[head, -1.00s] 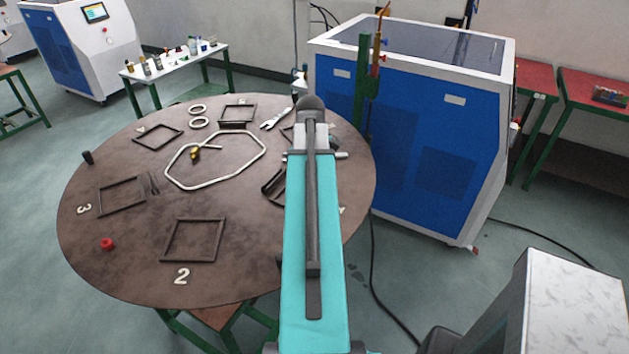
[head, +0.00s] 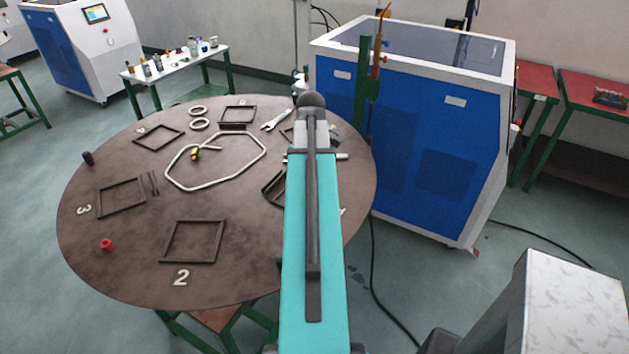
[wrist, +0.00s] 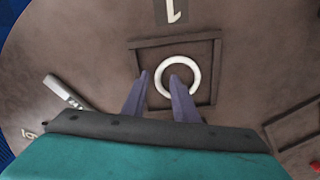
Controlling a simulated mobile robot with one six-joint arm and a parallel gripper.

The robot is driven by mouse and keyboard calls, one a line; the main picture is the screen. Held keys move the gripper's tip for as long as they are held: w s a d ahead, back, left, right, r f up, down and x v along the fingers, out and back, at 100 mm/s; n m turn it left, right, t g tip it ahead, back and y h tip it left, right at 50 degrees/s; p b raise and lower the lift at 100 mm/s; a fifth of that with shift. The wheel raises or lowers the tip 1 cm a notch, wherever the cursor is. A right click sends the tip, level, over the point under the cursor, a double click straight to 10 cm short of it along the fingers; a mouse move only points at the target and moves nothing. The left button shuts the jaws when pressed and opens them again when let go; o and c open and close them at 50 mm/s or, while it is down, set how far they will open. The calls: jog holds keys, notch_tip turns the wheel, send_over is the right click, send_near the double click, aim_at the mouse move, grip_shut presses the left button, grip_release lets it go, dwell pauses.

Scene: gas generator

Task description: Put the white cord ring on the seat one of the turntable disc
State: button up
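In the wrist view the white cord ring (wrist: 197,77) lies inside the dark square frame of seat one (wrist: 216,70), by the numeral 1 (wrist: 172,10). My gripper (wrist: 160,77) is open over the frame. One fingertip is left of the ring and the other overlaps its inner opening, so the ring's left side shows between them. I cannot tell the height gap or whether they touch. In the head view my arm hides the gripper, the ring and most of seat one on the turntable disc (head: 110,240).
A bent white tube (head: 262,150), several square frames (head: 192,242), a red knob (head: 107,245) and a wrench (head: 275,120) also lie there. A blue and white machine (head: 430,150) stands close beyond the disc at right.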

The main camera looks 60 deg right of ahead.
notch_tip(320, 180, up, 11)
jog(key=b, duration=0.2)
dwell(0.6)
jog(key=shift+f, duration=0.1)
dwell(0.4)
